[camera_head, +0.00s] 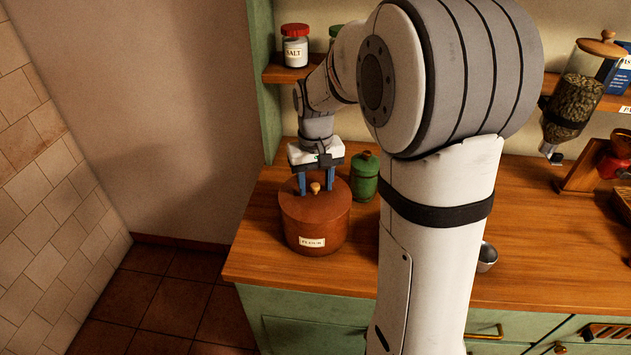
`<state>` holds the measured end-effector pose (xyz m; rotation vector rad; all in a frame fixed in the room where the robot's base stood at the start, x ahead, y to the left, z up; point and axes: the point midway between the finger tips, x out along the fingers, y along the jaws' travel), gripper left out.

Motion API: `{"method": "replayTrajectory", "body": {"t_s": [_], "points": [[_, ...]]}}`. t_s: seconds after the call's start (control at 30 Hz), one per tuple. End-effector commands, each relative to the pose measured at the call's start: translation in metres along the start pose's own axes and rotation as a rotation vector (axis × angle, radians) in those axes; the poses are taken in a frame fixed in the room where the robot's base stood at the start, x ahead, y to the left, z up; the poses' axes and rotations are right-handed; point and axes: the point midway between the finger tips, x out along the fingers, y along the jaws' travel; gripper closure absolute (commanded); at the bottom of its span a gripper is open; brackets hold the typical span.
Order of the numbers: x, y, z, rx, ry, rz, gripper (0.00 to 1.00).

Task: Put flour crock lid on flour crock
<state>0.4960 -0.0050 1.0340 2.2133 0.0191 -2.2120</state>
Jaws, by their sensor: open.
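The flour crock (316,222) is a round brown vessel with a "FLOUR" label, upright near the left end of the wooden counter. Its brown lid (331,200) with a small pale knob lies on top of the crock and looks level. Whether it is fully seated all round I cannot tell. My gripper (315,188) is just above the lid, pointing down, with its two blue fingers open on either side of the knob. The fingers appear apart from the knob.
A green canister (364,177) stands close to the right of the crock. A salt jar (295,46) sits on the shelf above. A small metal cup (487,257) and a bean dispenser (573,98) are farther right. The counter's left edge is near the crock.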

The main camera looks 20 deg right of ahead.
Motion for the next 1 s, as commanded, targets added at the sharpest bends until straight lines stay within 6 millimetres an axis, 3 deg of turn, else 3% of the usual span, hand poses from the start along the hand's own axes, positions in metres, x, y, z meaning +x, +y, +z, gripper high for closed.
{"method": "replayTrajectory", "body": {"t_s": [0.23, 0.5, 0.7, 1.0], "points": [[-0.008, 0.0, 0.0, 0.0, 0.001, 0.0, 0.55], [-0.053, 0.0, -0.001, 0.0, 0.003, 0.0, 0.55], [-0.075, 0.0, 0.0, 0.0, 0.001, 0.0, 0.55], [-0.078, 0.0, 0.0, 0.0, 0.0, 0.0, 0.55]]}}
